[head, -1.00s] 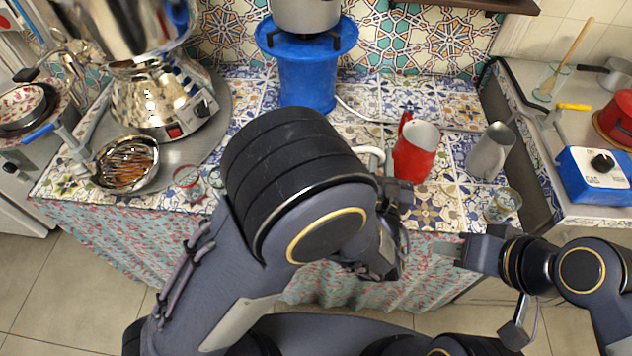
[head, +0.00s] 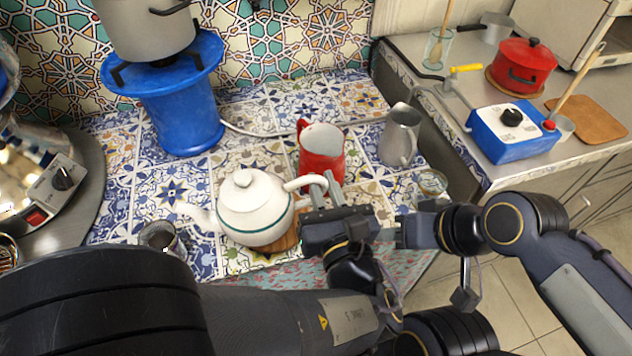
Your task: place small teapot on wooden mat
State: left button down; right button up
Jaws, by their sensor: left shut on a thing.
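The small white teapot (head: 255,205) has a green line around it and stands upright, its spout to the left. A brown wooden mat (head: 290,239) shows at its lower right edge, mostly hidden by the pot. The pot looks to be over or on the mat; I cannot tell whether they touch. My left gripper (head: 324,191) is shut on the teapot's handle, at the right of the pot. My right gripper (head: 402,234) is to the right, apart from the teapot; its finger opening is not clear.
A red jug (head: 321,155) stands close behind the handle, and a metal pitcher (head: 399,138) is further right. A blue stand (head: 178,115) holds a pot behind. A wooden board (head: 592,122) lies on the right counter.

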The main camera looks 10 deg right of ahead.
pick_arm(q)
jog(key=w+f, duration=0.2)
jog(key=w+d+f, duration=0.1)
jog(key=w+f, duration=0.1)
jog(key=w+d+f+b, duration=0.1)
jog(key=w+f, duration=0.1)
jog(key=shift+w, duration=0.1)
jog(key=f, duration=0.3)
jog(key=shift+w+d+f+b, duration=0.1)
jog(key=shift+w+d+b, duration=0.05)
jog(key=shift+w+b, duration=0.2)
jog(key=shift+f, duration=0.35)
jog(key=c, duration=1.4)
grip_release()
jog(key=shift+s, duration=0.15)
